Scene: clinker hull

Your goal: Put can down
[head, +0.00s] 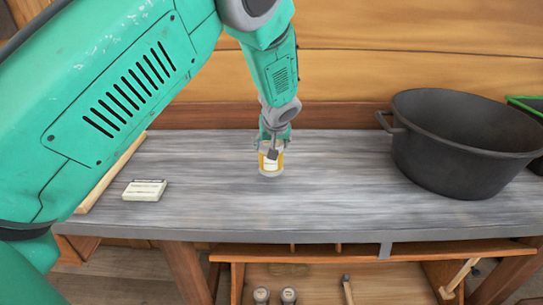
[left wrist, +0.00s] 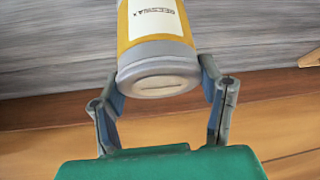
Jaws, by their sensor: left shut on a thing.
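The can (head: 270,160) is a small cylinder with a yellow band, a white label and grey ends, over the middle of the grey wooden bench (head: 300,205) in the head view. My left gripper (head: 271,144) is shut on it from above and behind. In the left wrist view the can (left wrist: 152,50) shows its label and grey end, between the two fingers of the gripper (left wrist: 158,85). I cannot tell whether the can's bottom touches the bench top. My right gripper is in neither view.
A large black pot (head: 460,145) stands at the right of the bench. A small cream block (head: 144,190) lies at the left. The bench top around the can is clear. Below, an open shelf (head: 320,275) holds two small jars (head: 275,295) and a handled tool (head: 347,289).

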